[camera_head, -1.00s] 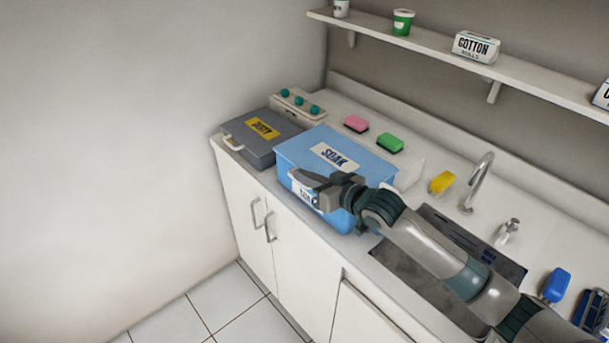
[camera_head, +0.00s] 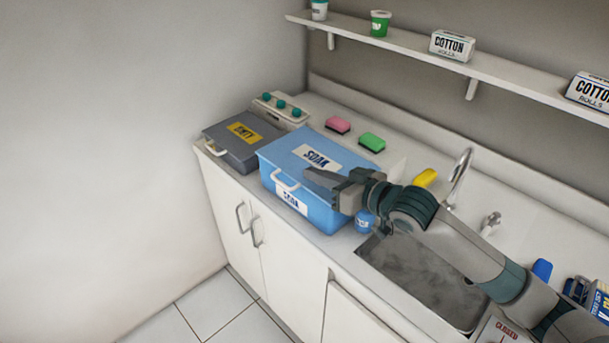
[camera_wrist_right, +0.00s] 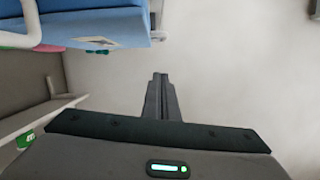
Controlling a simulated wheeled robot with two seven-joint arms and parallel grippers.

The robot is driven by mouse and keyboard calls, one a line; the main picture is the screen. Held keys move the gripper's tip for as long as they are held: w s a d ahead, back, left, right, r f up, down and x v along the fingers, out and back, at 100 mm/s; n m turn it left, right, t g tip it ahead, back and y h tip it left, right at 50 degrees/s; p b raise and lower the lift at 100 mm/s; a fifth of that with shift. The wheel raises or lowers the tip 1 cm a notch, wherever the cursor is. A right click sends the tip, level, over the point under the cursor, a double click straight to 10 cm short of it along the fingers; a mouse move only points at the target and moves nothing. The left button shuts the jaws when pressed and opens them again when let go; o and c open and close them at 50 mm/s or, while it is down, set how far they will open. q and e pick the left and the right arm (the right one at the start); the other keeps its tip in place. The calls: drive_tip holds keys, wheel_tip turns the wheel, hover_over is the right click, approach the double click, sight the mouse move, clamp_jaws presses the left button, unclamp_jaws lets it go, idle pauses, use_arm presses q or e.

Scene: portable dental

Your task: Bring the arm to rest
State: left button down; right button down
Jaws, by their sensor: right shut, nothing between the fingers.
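My right arm comes in from the lower right in the head view. Its gripper (camera_head: 322,180) is shut and empty, in front of the blue SOAK box (camera_head: 278,170), covering part of its right side. I cannot tell whether it touches the box. In the right wrist view the closed fingers (camera_wrist_right: 160,95) point at a plain pale surface, and the blue box (camera_wrist_right: 95,25) with its white handle shows at the upper left. My left gripper is not in view.
A grey DIRTY box (camera_head: 240,150) stands left of the blue box. Pink (camera_head: 338,125) and green (camera_head: 372,142) sponges lie behind. The sink (camera_head: 420,285) and faucet (camera_head: 460,175) are to the right. A shelf (camera_head: 400,45) with cotton boxes runs above.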

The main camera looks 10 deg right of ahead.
drive_tip(key=shift+s+d+r, duration=0.15)
drive_tip(key=shift+s+d, duration=0.1)
drive_tip(key=shift+s, duration=0.1)
idle(0.3)
drive_tip(key=s+f+g+h, duration=0.1)
drive_tip(key=s+f+h, duration=0.1)
drive_tip(key=s+f, duration=0.65)
drive_tip(key=s+d+f+m+g+h, duration=0.1)
drive_tip(key=s+d+f+g+h, duration=0.1)
drive_tip(key=s+f, duration=0.65)
drive_tip(key=s+d+f+m+g+h, duration=0.1)
drive_tip(key=s+d+f+g+h, duration=0.3)
drive_tip(key=s, duration=0.7)
drive_tip(key=s+d+f+m+g+h, duration=0.1)
drive_tip(key=s+f, duration=0.6)
drive_tip(key=s, duration=0.2)
wheel_tip(320, 180, down, 30)
drive_tip(key=s+g+b, duration=0.2)
drive_tip(key=s+d+f, duration=0.1)
drive_tip(key=s+f, duration=0.8)
drive_tip(key=s+d+f+g+b, duration=0.1)
drive_tip(key=s+d+f, duration=0.1)
drive_tip(key=s+f, duration=0.7)
drive_tip(key=shift+s+d+f, duration=0.15)
drive_tip(key=shift+d+f, duration=0.15)
drive_tip(key=shift+f, duration=0.4)
